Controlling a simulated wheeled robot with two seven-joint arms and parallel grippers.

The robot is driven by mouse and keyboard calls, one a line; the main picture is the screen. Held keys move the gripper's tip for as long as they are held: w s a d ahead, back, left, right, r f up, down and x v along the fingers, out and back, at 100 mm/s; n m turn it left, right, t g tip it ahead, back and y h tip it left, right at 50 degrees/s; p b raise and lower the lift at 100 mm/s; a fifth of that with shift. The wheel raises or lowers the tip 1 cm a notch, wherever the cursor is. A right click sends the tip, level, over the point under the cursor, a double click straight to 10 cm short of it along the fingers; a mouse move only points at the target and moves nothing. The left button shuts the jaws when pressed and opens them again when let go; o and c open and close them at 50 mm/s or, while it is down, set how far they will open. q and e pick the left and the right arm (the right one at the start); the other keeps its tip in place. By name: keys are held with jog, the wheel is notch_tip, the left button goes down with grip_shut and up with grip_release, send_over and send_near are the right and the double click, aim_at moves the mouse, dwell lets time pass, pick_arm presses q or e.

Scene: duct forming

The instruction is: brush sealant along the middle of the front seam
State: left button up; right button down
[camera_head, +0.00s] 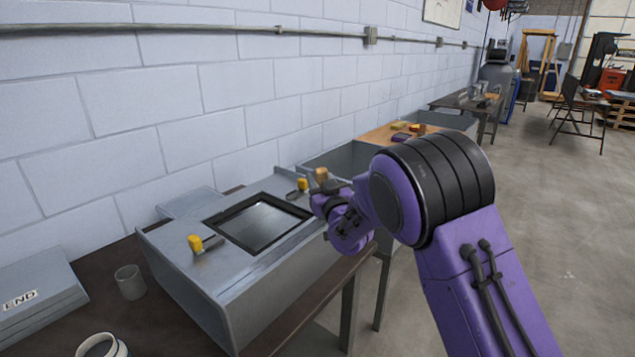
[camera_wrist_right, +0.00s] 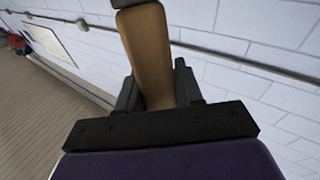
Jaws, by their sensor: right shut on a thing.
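A grey sheet-metal duct box (camera_head: 185,283) lies on the dark bench, with a dark-framed square opening (camera_head: 258,222) in its top. My right gripper (camera_head: 324,187) is at the duct's far right end, above its edge. It is shut on a brown wooden handle (camera_head: 321,175), which stands up between the fingers in the right wrist view (camera_wrist_right: 150,55). The bristle end is hidden, so I cannot tell whether it touches the duct. The front seam is not clear; my right arm covers the area near the gripper. My left gripper is out of view.
Two yellow-handled tools (camera_head: 195,243) (camera_head: 302,185) sit on the duct's top. A grey cup (camera_head: 130,282), a white round container (camera_head: 100,346) and a grey piece marked END (camera_head: 38,295) are on the bench at left. A block wall (camera_head: 150,100) runs behind. Open floor lies right.

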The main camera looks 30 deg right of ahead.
jog(key=shift+w+d, duration=0.25)
jog(key=shift+d, duration=0.35)
jog(key=shift+w+d, duration=0.2)
jog(key=shift+d, duration=0.4)
jog(key=d, duration=0.1)
jog(key=w+d, duration=0.1)
jog(key=shift+d+f, duration=0.1)
jog(key=shift+d, duration=0.25)
notch_tip(320, 180, up, 7)
jog(key=p, duration=0.4)
jog(key=shift+p, duration=0.35)
jog(key=shift+w, duration=0.1)
